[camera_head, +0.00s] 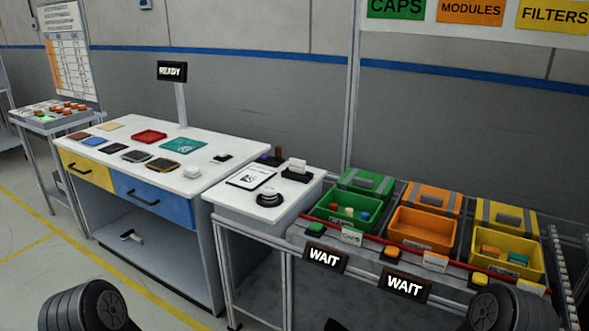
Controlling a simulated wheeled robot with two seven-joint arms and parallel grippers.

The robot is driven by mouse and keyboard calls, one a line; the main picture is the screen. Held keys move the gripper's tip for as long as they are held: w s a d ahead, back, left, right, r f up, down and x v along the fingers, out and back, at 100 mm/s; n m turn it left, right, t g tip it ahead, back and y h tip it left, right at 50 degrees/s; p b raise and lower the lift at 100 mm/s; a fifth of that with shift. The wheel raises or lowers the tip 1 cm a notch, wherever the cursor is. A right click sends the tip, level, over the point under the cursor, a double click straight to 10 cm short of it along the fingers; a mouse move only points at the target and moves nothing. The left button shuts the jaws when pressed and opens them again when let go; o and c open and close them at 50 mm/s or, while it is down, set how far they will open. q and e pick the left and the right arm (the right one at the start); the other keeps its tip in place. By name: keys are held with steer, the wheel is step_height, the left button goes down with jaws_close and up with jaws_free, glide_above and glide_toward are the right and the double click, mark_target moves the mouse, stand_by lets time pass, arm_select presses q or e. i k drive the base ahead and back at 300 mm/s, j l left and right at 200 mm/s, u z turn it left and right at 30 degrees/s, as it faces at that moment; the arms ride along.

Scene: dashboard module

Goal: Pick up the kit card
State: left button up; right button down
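A white card with a dark border and a black square code (250,178) lies flat on the small white side table (222,203); it looks like the kit card, but its text is too small to read. A smaller white card (297,166) stands upright in a black holder behind it to the right. Neither gripper can be seen; only dark rounded parts of my arms show at the bottom left and bottom right corners.
A round black-and-white device (270,199) sits right of the flat card. A workbench (235,150) with coloured trays and drawers stands left. Green (322,216), orange (404,236) and yellow (487,264) bins stand right, behind a red rail. WAIT signs hang in front.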

mark_target(296, 166)
steer(key=i+j, duration=0.3)
steer(key=i, duration=0.25)
steer(key=i+j, duration=0.3)
steer(key=i, duration=0.25)
steer(key=z, duration=1.55)
